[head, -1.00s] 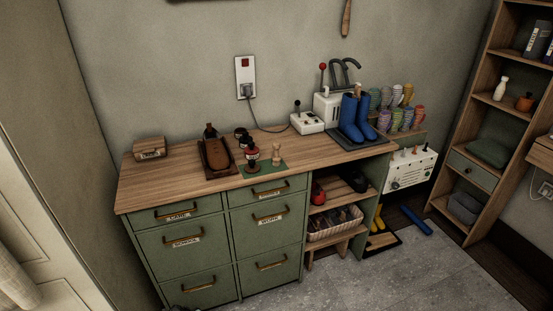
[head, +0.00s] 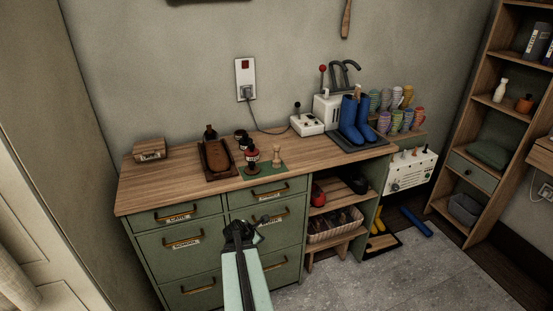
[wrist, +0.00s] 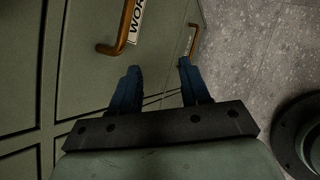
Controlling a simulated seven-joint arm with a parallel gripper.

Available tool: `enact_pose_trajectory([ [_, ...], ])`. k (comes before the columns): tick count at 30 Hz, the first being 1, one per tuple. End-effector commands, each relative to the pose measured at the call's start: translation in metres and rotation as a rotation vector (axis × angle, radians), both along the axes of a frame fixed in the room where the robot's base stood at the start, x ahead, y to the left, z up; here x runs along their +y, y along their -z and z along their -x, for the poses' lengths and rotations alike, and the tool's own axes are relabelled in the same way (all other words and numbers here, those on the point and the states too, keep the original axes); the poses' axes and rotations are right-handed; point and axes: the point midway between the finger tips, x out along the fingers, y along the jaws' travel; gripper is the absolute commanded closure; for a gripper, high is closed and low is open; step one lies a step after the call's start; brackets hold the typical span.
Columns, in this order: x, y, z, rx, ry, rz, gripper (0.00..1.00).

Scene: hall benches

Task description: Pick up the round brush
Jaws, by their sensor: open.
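A small pale wooden piece with a rounded knob (head: 276,156) stands upright on a green mat (head: 254,174) on the wooden worktop; it looks like the round brush, but its bristles are too small to make out. A dark bottle with a red part (head: 252,155) stands just left of it. My gripper (head: 260,223) is below the worktop edge, in front of the drawer fronts, well apart from the brush. In the wrist view its two blue fingers (wrist: 158,78) are spread with nothing between them. The brush is not in the wrist view.
A brown tray (head: 231,172) with a brown object lies left of the mat, with small dark jars behind. Blue boots (head: 352,120) and a white box (head: 307,124) stand to the right. A drawer handle (wrist: 119,40) is close to the fingers. The worktop's front left is clear.

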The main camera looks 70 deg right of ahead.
Motion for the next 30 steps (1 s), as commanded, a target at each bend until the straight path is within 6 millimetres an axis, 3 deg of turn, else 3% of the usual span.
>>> enact_pose_trajectory([
  [3, -0.039, -0.032, 0.026, 0.065, -0.050, 0.083, 0.54],
  [9, -0.089, -0.083, 0.071, 0.200, -0.126, 0.207, 0.54],
  [18, -0.132, -0.138, 0.121, 0.365, -0.199, 0.328, 0.54],
  [21, -0.144, -0.160, 0.130, 0.405, -0.244, 0.398, 0.54],
  [30, -0.164, -0.223, 0.128, 0.471, -0.407, 0.652, 0.54],
])
